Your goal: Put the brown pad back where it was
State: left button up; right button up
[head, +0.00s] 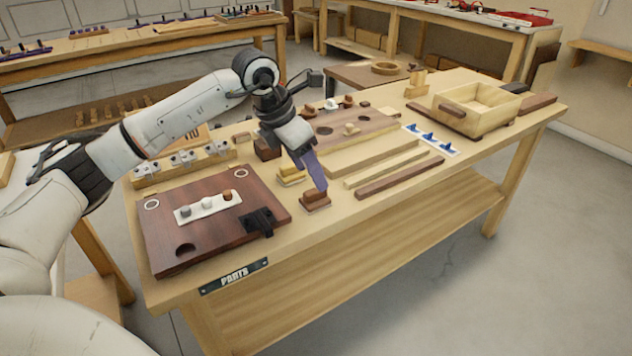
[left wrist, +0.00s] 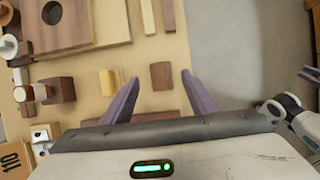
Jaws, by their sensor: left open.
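The brown pad (head: 315,203) is a small brown block with a stepped top, on the pale bench left of the long strips. In the left wrist view the brown pad (left wrist: 161,76) shows between my fingertips. My left gripper (head: 320,187) is open, pointing down directly over the pad. I cannot tell whether the fingers reach down around it. In the left wrist view the left gripper (left wrist: 160,79) has one finger on each side of the pad, with visible gaps. My right gripper (left wrist: 310,76) shows only partly at the right edge, away from the bench; its opening is unclear.
A yellow block (head: 290,177) stands just behind the pad. A dark brown board (head: 215,240) with a black fitting lies to the left. A light strip (head: 392,172) and a brown strip (head: 400,178) lie right. A wooden tray (head: 475,108) stands at the far right.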

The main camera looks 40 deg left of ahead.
pick_arm(q)
jog(key=d+v, duration=0.1)
jog(key=v, duration=0.4)
jog(key=s+d+f+m+h, duration=0.1)
jog(key=d+f+h, duration=0.2)
jog(key=d, duration=0.4)
jog(key=s+d+f+h, duration=0.1)
jog(key=d+f+h, duration=0.15)
jog(key=d, duration=0.55)
jog(key=s+d+r+n+t+h, duration=0.1)
jog(key=s+d+n+t+h, duration=0.15)
jog(key=d+n+h, duration=0.45)
jog(key=s+d+r+n+t+h, duration=0.1)
jog(key=d+n+t+h, duration=0.2)
jog(key=d+n, duration=0.35)
jog(key=s+a+f+n+t+y, duration=0.1)
jog(key=a+f+n+t+y, duration=0.2)
jog(key=f+n+y, duration=0.35)
jog(key=s+a+f+n+t+y, duration=0.1)
jog(key=a+f+n+t+y, duration=0.25)
jog(key=f+n, duration=0.55)
jog(key=s+a+f+n+g+y+p, duration=0.1)
jog(key=s+f+n+g+y+p, duration=0.1)
jog(key=s+f+n+g+y, duration=0.2)
jog(key=shift+s+a+f+n+g, duration=0.3)
jog(key=shift+s+f+n+g, duration=1.5)
jog(key=shift+s+f+n, duration=2.65)
